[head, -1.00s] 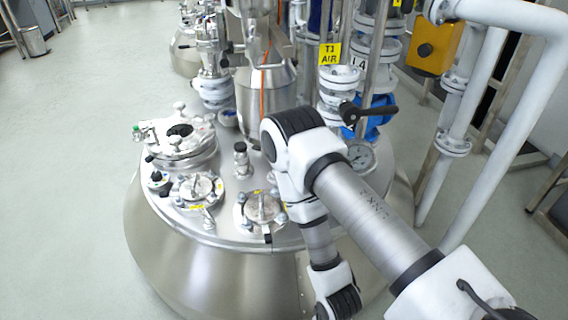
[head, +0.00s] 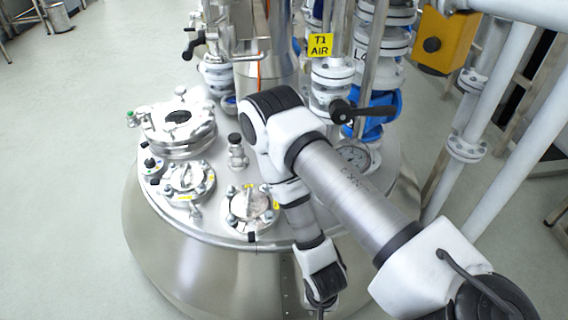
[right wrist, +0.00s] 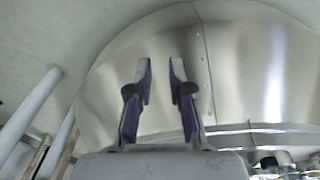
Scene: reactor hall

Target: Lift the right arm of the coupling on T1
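The T1 AIR tag (head: 320,45), yellow with black letters, hangs on the pipework at the back of the steel vessel (head: 190,265). I cannot pick out the coupling or its right arm for certain; my own right arm hides part of the vessel top. That arm crosses the vessel from the lower right and bends down, its wrist at the vessel's front side. In the right wrist view my right gripper (right wrist: 161,78) is open and empty, its fingers apart in front of the vessel's steel wall (right wrist: 245,70). My left gripper is not in view.
A black valve handle (head: 362,111) sticks out right of the tag. A round hatch (head: 178,128), smaller clamped ports (head: 250,207) and a black-capped fitting (head: 236,150) crowd the vessel top. White pipes (head: 492,120) and a yellow box (head: 444,40) stand right.

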